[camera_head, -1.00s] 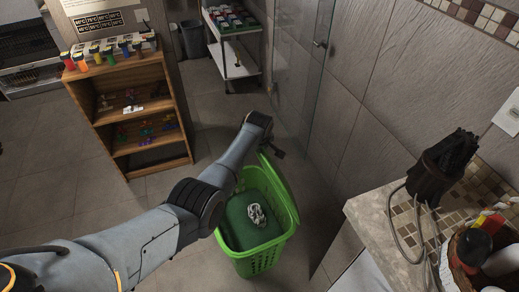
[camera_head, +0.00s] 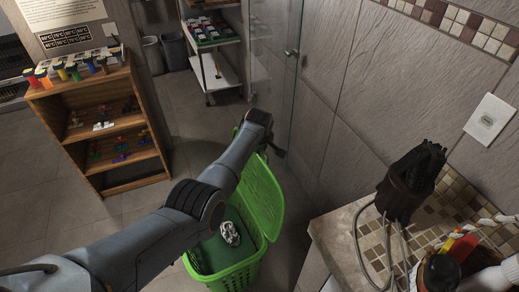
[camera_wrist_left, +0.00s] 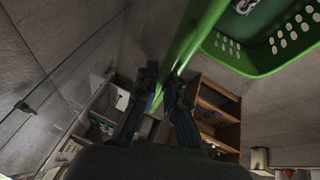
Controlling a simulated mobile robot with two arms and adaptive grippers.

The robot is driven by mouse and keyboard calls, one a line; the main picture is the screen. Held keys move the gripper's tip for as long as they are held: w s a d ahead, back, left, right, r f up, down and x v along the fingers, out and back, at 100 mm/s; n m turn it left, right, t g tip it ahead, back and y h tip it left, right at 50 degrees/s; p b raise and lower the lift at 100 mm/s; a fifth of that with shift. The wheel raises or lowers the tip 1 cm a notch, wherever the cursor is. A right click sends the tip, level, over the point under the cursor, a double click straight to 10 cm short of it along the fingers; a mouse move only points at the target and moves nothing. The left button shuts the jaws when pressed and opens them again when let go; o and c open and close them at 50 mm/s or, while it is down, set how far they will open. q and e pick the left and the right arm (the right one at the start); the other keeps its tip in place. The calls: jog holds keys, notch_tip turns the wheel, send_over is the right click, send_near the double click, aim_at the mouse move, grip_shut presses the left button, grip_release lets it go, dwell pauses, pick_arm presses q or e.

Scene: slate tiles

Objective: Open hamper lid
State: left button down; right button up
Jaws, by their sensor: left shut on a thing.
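The green hamper (camera_head: 240,272) stands on the tiled floor at the lower middle of the head view. Its lid (camera_head: 262,195) is raised and stands open along the right side of the basket. A crumpled whitish cloth (camera_head: 230,233) lies inside on something dark green. My left gripper (camera_head: 277,152) is at the far upper end of the lid, with its fingers partly hidden by my wrist. In the left wrist view, the lid (camera_wrist_left: 187,42) runs as a green strip down to between the fingers (camera_wrist_left: 158,105), which are shut on its edge. My right gripper is not in view.
A glass panel (camera_head: 272,60) and a tiled wall are close right of the lid. A counter (camera_head: 335,235) with a dark bag (camera_head: 412,182) stands at the right. A wooden shelf (camera_head: 115,135) stands at the left. The floor between shelf and hamper is clear.

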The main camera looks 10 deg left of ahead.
pick_arm(q)
jog(key=c, duration=1.4)
grip_release()
jog(key=shift+s+f, duration=0.3)
jog(key=shift+f, duration=0.2)
jog(key=shift+w, duration=0.1)
jog(key=shift+r, duration=0.15)
jog(key=shift+w+r, duration=0.1)
jog(key=shift+r, duration=0.5)
jog(key=v, duration=1)
jog(key=shift+s+r, duration=0.3)
jog(key=shift+s, duration=0.1)
